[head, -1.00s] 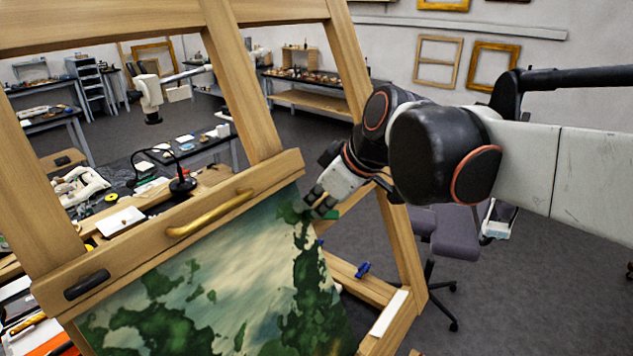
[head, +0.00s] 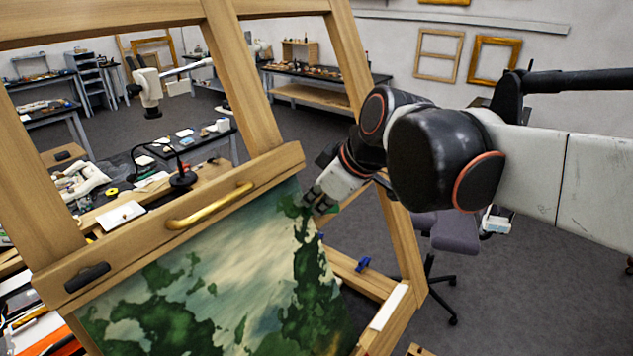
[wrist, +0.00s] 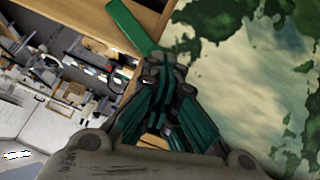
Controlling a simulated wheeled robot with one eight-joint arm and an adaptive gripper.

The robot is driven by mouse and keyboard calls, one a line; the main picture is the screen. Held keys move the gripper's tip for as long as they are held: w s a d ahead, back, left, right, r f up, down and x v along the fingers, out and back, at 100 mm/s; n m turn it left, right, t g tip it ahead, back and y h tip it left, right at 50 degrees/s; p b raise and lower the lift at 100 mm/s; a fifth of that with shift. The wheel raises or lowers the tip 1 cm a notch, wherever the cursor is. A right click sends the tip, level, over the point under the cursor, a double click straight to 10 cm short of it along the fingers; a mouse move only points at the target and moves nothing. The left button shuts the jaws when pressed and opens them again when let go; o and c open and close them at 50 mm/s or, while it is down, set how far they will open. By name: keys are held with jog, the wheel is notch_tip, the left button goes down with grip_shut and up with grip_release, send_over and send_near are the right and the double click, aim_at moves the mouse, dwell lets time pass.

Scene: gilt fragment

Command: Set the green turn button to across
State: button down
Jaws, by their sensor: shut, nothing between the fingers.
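The green turn button (wrist: 133,28) shows in the wrist view as a flat green bar at the upper left, by the wooden edge beside the painting. Its lower end reaches my fingertips (wrist: 165,72); I cannot tell whether they touch it. In the head view my gripper (head: 316,201) is at the painting's upper right corner, pointing down and left. Only a small green piece of the button (head: 333,210) shows beside it; the rest is hidden by the gripper. My fingers are together with nothing between them.
The painting (head: 225,275) lies tilted below a wooden easel bar (head: 135,230) with a brass handle (head: 210,207) and a black piece (head: 88,277). A blue piece (head: 362,264) sits on the lower right wood. A chair (head: 455,231) stands behind on open floor.

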jog(key=shift+s+f+n+t+h+b, duration=0.3)
jog(key=shift+s+f+n+t, duration=0.35)
jog(key=shift+f+n, duration=0.3)
dwell(5.9)
